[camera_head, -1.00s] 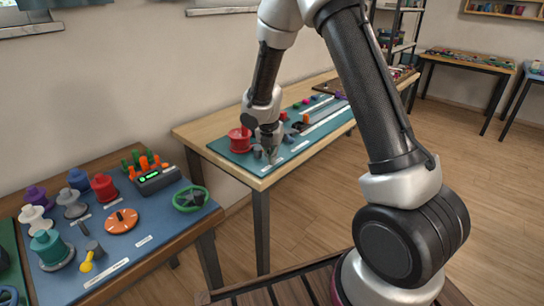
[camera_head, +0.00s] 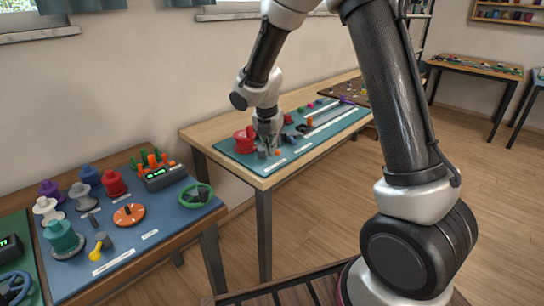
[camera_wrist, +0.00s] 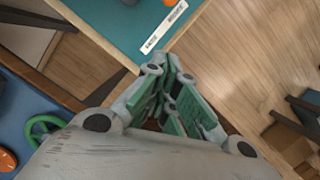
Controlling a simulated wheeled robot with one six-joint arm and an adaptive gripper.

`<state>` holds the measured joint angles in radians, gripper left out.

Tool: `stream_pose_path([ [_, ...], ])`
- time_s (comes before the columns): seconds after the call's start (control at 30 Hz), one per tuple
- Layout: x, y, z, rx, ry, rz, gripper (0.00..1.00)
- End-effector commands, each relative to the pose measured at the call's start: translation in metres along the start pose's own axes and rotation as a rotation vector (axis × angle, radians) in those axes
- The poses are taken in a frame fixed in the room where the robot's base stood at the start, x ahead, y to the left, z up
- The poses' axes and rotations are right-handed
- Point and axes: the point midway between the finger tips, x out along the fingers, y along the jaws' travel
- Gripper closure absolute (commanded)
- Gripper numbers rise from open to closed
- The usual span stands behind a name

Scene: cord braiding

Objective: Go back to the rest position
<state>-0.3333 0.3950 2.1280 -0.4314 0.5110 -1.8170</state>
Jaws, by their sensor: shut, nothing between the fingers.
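My gripper (camera_head: 268,148) is at the end of the arm, over the teal mat (camera_head: 240,158) on the middle table in the head view. It hangs beside the red spool (camera_head: 244,140) and partly hides it. In the wrist view my gripper (camera_wrist: 172,100) has its green-padded fingers drawn together with nothing held. There the fingers stand near the corner of the table, with the mat above them in the picture. The small things right behind the gripper are partly hidden.
A left table holds a blue mat (camera_head: 185,222) with colored spools, an orange disc (camera_head: 129,215), a green handwheel (camera_head: 197,195) and a black device (camera_head: 166,177). Another table (camera_head: 470,68) stands at the far right. Wooden floor (camera_head: 330,195) is open right of the middle table.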

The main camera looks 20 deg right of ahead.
Motion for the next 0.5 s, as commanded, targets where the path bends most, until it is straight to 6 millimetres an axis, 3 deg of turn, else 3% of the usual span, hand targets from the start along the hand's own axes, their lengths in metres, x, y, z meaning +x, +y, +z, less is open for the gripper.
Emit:
stream_pose_path([
  [0.17,-0.013,0.000,0.000,0.024,0.000,0.000,1.00],
  [0.27,-0.015,-0.003,-0.001,0.141,0.004,-0.012,1.00],
  [0.37,-0.012,-0.016,-0.010,0.374,0.022,-0.058,1.00],
  [0.43,-0.008,-0.034,-0.024,0.578,0.040,-0.119,1.00],
  [0.5,-0.017,-0.053,-0.037,0.796,0.045,-0.166,1.00],
])
